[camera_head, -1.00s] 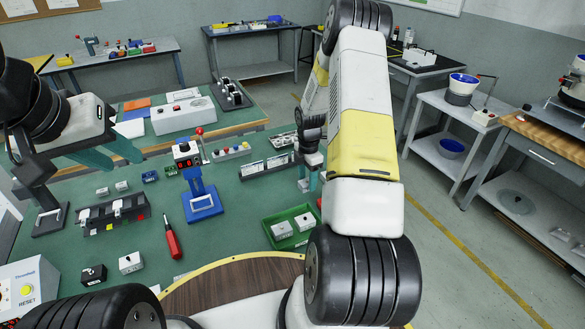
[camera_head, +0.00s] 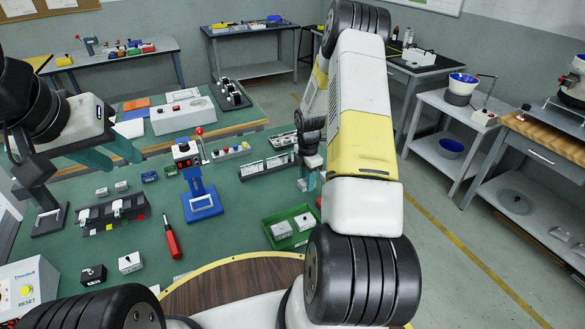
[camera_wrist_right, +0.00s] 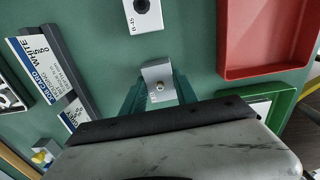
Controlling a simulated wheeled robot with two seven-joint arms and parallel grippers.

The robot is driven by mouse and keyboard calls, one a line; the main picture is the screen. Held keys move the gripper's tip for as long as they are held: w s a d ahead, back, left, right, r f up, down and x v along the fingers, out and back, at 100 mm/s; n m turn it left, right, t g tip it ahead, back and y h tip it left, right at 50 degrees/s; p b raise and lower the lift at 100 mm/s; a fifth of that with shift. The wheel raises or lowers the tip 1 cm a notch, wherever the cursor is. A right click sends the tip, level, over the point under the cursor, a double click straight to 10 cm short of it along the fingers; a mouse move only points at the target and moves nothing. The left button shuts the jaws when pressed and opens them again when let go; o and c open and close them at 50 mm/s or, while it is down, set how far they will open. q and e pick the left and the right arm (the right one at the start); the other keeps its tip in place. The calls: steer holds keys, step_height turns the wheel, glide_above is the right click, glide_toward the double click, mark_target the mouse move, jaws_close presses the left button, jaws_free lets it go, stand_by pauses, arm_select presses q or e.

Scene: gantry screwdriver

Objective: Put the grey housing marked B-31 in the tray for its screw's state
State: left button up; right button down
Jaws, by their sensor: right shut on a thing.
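My right gripper (camera_wrist_right: 158,92) is shut on a light grey housing (camera_wrist_right: 157,72) with a screw in its face, in the right wrist view. I cannot read a B-31 mark on it. In the head view my right gripper (camera_head: 308,182) is small and partly hidden by my right arm. The red tray (camera_wrist_right: 265,73) lies right of the held housing in the wrist view. The green tray (camera_head: 270,236) holds two light housings in the head view; its edge also shows in the wrist view (camera_wrist_right: 285,103). My left gripper (camera_head: 112,158) is open and empty above the table's left side.
A label stand (camera_wrist_right: 48,65) is to the left. On the table are a blue stand (camera_head: 203,203), a red screwdriver (camera_head: 172,243), a black fixture (camera_head: 112,215) and several small housings. Green surface between them is clear.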

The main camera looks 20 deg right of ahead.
steer(key=shift+r, duration=2.85)
